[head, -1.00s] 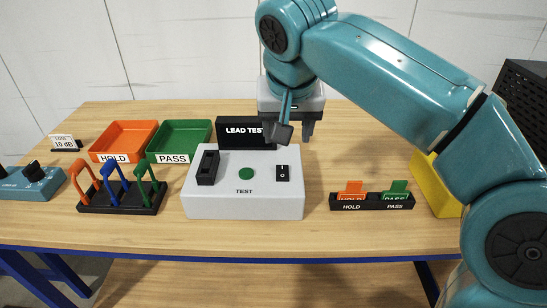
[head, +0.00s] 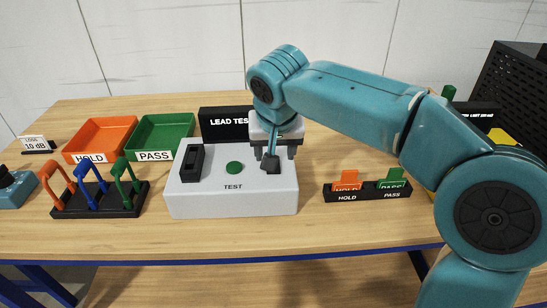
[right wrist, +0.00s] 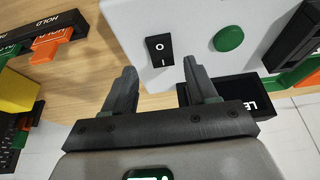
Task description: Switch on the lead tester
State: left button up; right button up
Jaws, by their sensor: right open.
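The lead tester is a light grey box (head: 232,198) on the table, with a green TEST button (head: 234,168) and a black slot block (head: 192,163) on top. Its black rocker switch (right wrist: 160,50), marked O and I, shows in the right wrist view; in the head view my gripper hides it. My right gripper (head: 276,160) is over the right end of the tester. In the right wrist view the right gripper (right wrist: 160,82) is open and empty, its fingers apart and pointing toward the switch side of the box. Whether a finger touches the box I cannot tell. My left gripper is out of view.
A black LEAD TEST sign (head: 225,124) stands behind the tester. Left are an orange HOLD tray (head: 98,138), a green PASS tray (head: 165,135) and a rack (head: 100,203) of coloured leads. Right is a tag holder (head: 368,194). Bare table lies in front.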

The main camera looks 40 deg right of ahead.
jog(key=shift+x, duration=1.2)
jog(key=shift+f, duration=0.1)
jog(key=shift+w, duration=0.1)
jog(key=shift+w, duration=0.1)
